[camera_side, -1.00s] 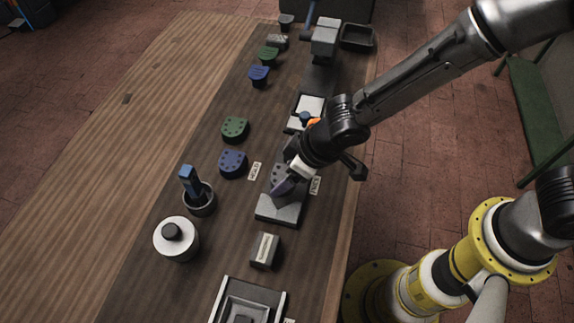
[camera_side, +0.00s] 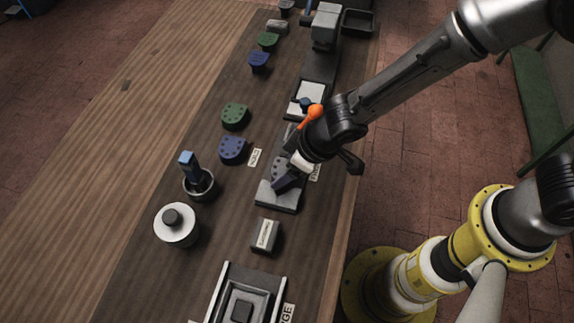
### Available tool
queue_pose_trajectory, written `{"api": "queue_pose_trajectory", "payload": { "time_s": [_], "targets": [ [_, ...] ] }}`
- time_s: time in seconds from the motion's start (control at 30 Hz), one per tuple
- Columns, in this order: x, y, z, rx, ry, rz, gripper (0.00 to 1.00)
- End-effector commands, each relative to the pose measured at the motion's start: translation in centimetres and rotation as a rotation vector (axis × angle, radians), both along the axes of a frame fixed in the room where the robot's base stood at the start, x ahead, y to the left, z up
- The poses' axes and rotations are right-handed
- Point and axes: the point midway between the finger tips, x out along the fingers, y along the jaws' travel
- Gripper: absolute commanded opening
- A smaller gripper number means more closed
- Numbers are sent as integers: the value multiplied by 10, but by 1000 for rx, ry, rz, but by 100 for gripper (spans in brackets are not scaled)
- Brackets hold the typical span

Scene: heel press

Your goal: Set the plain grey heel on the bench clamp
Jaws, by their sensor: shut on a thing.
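My gripper (camera_side: 286,180) points down over a low grey block (camera_side: 276,201) on the bench. It is shut on a dark grey piece, mostly hidden by the fingers; I cannot tell its full shape, or whether it touches the block. A grey heel-shaped piece with dark holes (camera_side: 278,168) shows just behind and left of the fingers. A clamp-like fixture with an orange handle (camera_side: 312,112) and a pale plate (camera_side: 303,92) stands farther back, beside my wrist. I cannot tell for sure which fixture is the bench clamp.
Blue (camera_side: 233,150) and green (camera_side: 235,116) holed pieces lie to the left. A cup with a blue tool (camera_side: 200,187), a white drum (camera_side: 176,224), a small labelled block (camera_side: 265,235) and a metal tray (camera_side: 263,277) are nearer. A grey press (camera_side: 325,28) stands far back.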

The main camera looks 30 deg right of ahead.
Motion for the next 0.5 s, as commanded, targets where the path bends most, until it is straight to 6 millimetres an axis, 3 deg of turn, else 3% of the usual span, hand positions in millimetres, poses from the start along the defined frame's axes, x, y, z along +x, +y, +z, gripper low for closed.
{"api": "queue_pose_trajectory", "payload": {
  "time_s": [0.5],
  "targets": [
    [0, 0, -4, 1, -1, -1, 0]
  ]
}}
